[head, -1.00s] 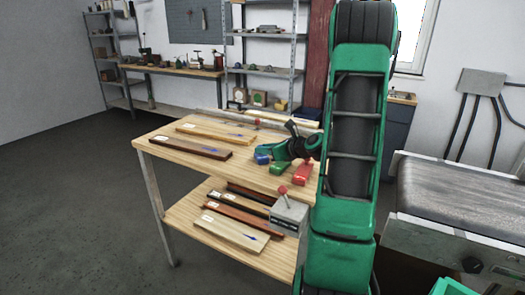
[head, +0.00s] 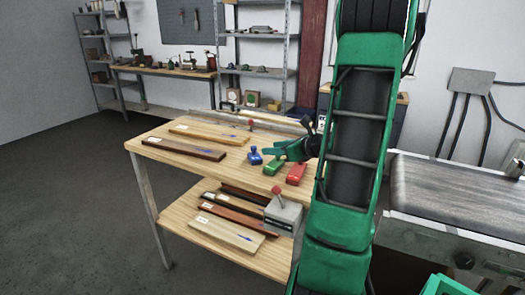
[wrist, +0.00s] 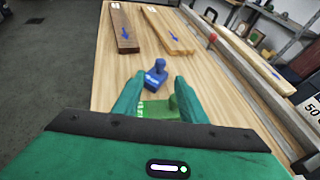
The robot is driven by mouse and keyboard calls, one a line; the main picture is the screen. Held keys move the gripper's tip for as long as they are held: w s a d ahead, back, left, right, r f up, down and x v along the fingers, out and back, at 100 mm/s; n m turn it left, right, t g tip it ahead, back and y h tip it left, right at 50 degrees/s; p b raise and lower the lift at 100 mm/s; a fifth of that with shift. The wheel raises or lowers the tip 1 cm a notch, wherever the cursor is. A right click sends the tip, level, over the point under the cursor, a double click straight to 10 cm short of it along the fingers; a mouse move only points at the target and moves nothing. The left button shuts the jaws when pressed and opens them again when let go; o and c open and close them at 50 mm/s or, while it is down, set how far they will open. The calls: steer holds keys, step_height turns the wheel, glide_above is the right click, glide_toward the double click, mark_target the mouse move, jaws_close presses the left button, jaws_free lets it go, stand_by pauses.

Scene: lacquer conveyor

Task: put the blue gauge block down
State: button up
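The blue gauge block (head: 254,156), with a knob on top, stands upright on the wooden tabletop (head: 215,168). In the wrist view the blue block (wrist: 156,78) lies just beyond my fingertips. My gripper (head: 268,151) is open, with a visible gap around the block and nothing held. A green block (head: 274,167) stands beside the blue one and shows partly between my fingers in the wrist view (wrist: 156,108). A red block (head: 296,174) stands to the right of the green one.
A dark board (head: 184,148) and a lighter board (head: 209,134) lie on the tabletop to the left. More boards and a grey block with a red knob (head: 283,213) are on the lower shelf. A conveyor (head: 450,191) stands at the right.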

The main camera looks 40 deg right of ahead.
steer(key=shift+v, duration=1.4)
